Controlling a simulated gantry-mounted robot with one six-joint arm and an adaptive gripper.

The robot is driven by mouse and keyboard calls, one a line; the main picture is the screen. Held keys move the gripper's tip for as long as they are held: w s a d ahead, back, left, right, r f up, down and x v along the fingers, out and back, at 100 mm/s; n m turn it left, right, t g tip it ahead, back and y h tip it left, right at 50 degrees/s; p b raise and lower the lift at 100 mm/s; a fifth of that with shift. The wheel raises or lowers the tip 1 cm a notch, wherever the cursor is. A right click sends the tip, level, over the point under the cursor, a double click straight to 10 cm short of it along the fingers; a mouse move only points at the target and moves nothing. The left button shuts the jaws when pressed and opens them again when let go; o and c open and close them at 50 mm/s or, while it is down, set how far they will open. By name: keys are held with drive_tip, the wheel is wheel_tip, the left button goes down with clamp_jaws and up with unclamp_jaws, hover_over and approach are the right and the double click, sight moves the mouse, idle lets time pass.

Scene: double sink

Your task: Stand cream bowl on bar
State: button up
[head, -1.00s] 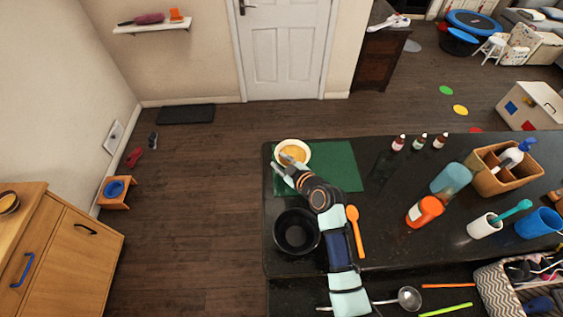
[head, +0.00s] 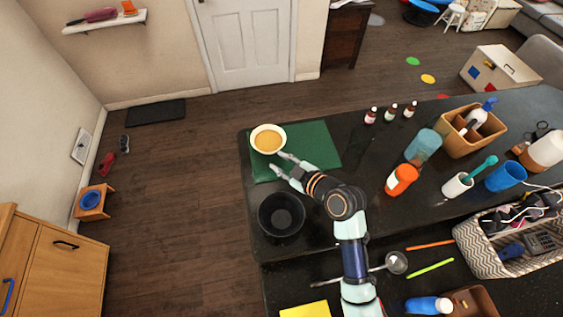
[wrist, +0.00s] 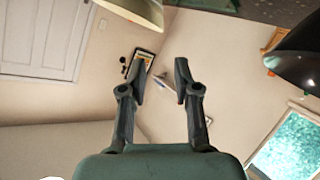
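The cream bowl (head: 268,139), with an orange-tan inside, stands upright near the far left corner of the dark bar (head: 380,160), at the left edge of the green mat (head: 318,145). Part of its pale rim shows at the top of the wrist view (wrist: 140,10). My gripper (head: 279,163) is just to the near right of the bowl, apart from it. Its two fingers are spread with nothing between them, also in the wrist view (wrist: 162,78).
A black bowl (head: 282,214) stands on the bar close to my gripper's near side. Much of the green mat is clear.

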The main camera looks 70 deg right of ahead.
drive_tip(key=shift+w, duration=0.1)
idle(0.3)
drive_tip(key=w+a+r+n+y, duration=0.1)
drive_tip(key=w+a+r+y, duration=0.25)
drive_tip(key=w+a, duration=0.7)
drive_tip(key=a+r+y, duration=0.1)
drive_tip(key=a+r, duration=0.2)
drive_tip(key=a, duration=0.6)
drive_tip(key=a+r+y, duration=0.1)
drive_tip(key=a+r, duration=0.2)
drive_tip(key=a, duration=0.7)
drive_tip(key=a+r+m+y, duration=0.1)
drive_tip(key=a+r, duration=0.2)
drive_tip(key=a, duration=0.6)
drive_tip(key=shift+a+r+t, duration=0.15)
drive_tip(key=shift+r+t, duration=0.15)
drive_tip(key=shift+t, duration=0.1)
wheel_tip(320, 180, up, 10)
drive_tip(key=p, duration=1)
drive_tip(key=shift+r, duration=0.1)
